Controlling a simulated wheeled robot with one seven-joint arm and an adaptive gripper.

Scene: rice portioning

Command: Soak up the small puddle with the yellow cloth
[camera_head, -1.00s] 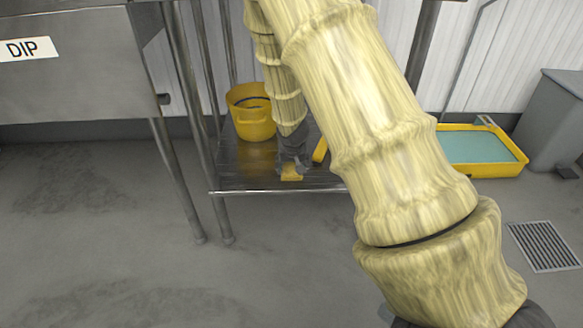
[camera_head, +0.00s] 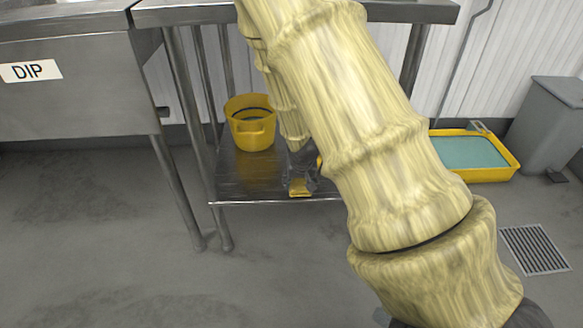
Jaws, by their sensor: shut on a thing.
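My gripper (camera_head: 301,186) is low over the lower shelf of the steel table, near its front edge. It is shut on the yellow cloth (camera_head: 300,190), a small yellow patch at the fingertips. My arm covers part of the gripper and the shelf to its right. I cannot make out the puddle; the shelf is shiny, with a yellow reflection below the bucket. Whether the cloth touches the shelf is too small to tell.
A yellow bucket (camera_head: 252,136) stands on the lower shelf (camera_head: 228,186), left of my gripper. Steel table legs (camera_head: 202,130) frame the shelf. A yellow tray of bluish liquid (camera_head: 513,172), a grey bin (camera_head: 556,125) and a floor drain (camera_head: 535,249) are at right. A DIP-labelled steel unit (camera_head: 80,100) stands left.

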